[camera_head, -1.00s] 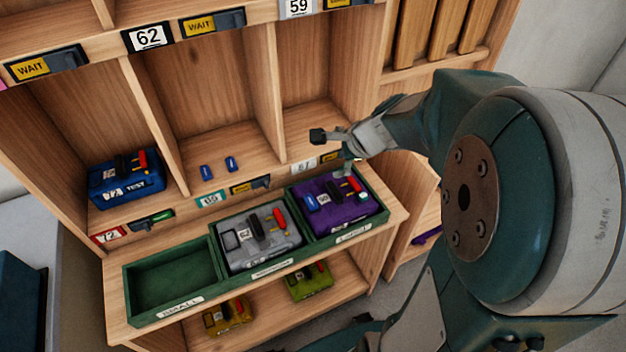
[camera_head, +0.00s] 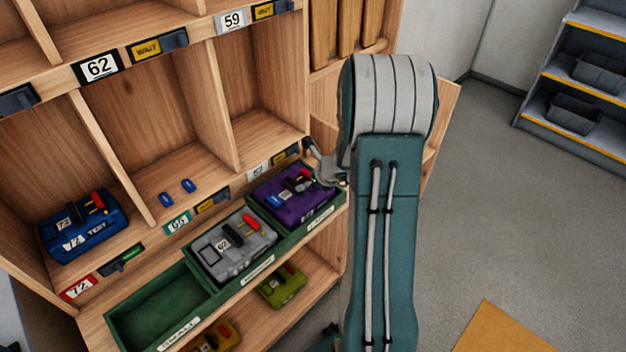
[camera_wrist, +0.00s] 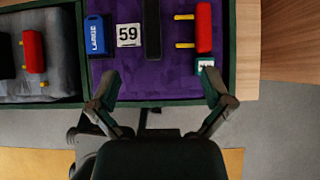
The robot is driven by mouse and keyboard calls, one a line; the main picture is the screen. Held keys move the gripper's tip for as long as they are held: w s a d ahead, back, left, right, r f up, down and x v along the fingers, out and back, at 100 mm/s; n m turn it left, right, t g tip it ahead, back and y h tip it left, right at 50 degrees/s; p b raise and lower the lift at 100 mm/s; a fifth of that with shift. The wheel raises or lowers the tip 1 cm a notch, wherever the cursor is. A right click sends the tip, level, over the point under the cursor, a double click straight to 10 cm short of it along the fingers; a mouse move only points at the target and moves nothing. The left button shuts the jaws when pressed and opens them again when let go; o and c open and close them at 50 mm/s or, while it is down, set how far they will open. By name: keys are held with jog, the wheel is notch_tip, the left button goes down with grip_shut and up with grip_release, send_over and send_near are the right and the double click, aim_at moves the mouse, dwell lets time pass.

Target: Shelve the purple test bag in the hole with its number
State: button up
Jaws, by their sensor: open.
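The purple test bag (camera_head: 293,196) lies in the right compartment of the green tray (camera_head: 112,326) on the ledge. In the wrist view the purple bag (camera_wrist: 157,82) carries a white tag reading 59, a blue tag reading LARGE, a black handle and a red piece. My gripper (camera_wrist: 160,104) is open and empty, its fingers apart at the bag's near edge. In the head view my gripper (camera_head: 325,165) is partly hidden behind my arm, beside the bag. The label 59 (camera_head: 232,20) is on the upper rail, with a yellow WAIT tag (camera_head: 263,11) beside it.
A grey bag (camera_head: 232,246) fills the tray's middle compartment; the left one is empty. A blue bag (camera_head: 82,226) sits in the hole above label 72 (camera_head: 79,288). Label 62 (camera_head: 99,67) is left of 59. Yellow and green bags (camera_head: 283,287) lie on the shelf below.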

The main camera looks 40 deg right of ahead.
aim_at(294, 194)
jog(key=x, duration=0.3)
jog(key=a+x, duration=0.1)
jog(key=x, duration=0.2)
jog(key=shift+w+a+f, duration=0.1)
jog(key=shift+w+f, duration=0.55)
jog(key=shift+f, duration=0.05)
